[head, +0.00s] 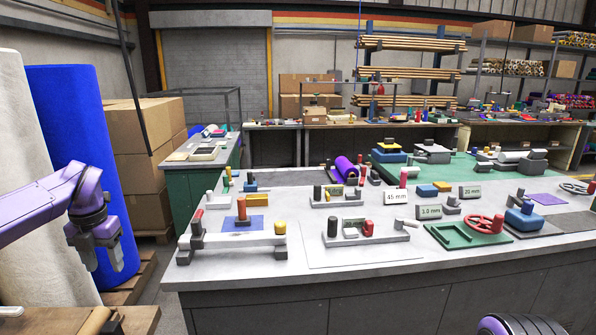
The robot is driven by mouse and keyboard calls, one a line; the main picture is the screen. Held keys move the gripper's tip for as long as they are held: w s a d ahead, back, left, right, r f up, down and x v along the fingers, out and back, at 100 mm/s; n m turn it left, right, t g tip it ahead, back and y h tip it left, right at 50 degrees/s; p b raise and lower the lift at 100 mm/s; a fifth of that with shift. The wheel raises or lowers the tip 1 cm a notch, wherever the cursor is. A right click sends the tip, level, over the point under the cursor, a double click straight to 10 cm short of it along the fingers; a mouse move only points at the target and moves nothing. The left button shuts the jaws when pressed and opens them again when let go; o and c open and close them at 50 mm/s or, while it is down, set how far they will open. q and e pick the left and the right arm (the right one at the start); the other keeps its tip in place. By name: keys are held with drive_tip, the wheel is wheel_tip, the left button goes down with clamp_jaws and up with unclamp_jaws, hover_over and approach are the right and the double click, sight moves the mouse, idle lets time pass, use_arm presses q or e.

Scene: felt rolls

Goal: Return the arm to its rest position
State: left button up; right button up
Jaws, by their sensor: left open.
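My left arm (40,208), purple and grey, comes in from the left edge. My left gripper (104,260) hangs with its fingers pointing down, open, with nothing seen between the fingers. It is in front of the blue felt roll (75,120), left of the workbench and clear of its top. A purple rounded part, likely of my right arm, shows at the bottom right edge. My right gripper is not in view.
The grey workbench (330,277) carries several small fixtures, a red handwheel (484,223) and label cards (403,198). A white roll (30,170) stands at far left, stacked cartons (130,150) behind. A narrow floor gap lies between the rolls and the bench.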

use_arm(q)
drive_tip(key=w+d+f+m+t+y, duration=0.2)
drive_tip(key=f+m+y, duration=0.2)
drive_tip(key=f+m, duration=0.15)
drive_tip(key=w+d+f+m+t+y, duration=0.2)
drive_tip(key=f+m+y, duration=0.2)
drive_tip(key=f, duration=0.2)
drive_tip(key=s+d+f+m+t+h, duration=0.1)
drive_tip(key=s+d+f+m+t, duration=0.1)
drive_tip(key=s+d+f+m, duration=0.5)
drive_tip(key=s+d+f+m+t+h, duration=0.15)
drive_tip(key=d+f+m, duration=0.3)
drive_tip(key=f, duration=0.45)
drive_tip(key=s+f+m+g+h, duration=0.1)
drive_tip(key=s+f+m, duration=0.2)
drive_tip(key=s, duration=0.6)
drive_tip(key=s+d+f+m+g, duration=0.1)
drive_tip(key=s+f+m, duration=0.3)
drive_tip(key=s, duration=0.5)
drive_tip(key=s+d+f+m+g+h, duration=0.1)
drive_tip(key=s+f+m+g, duration=0.1)
drive_tip(key=s, duration=0.8)
wheel_tip(320, 180, down, 3)
drive_tip(key=shift+d+r+m+g+h, duration=0.2)
drive_tip(key=shift+m+g+h, duration=0.15)
drive_tip(key=shift+m, duration=0.45)
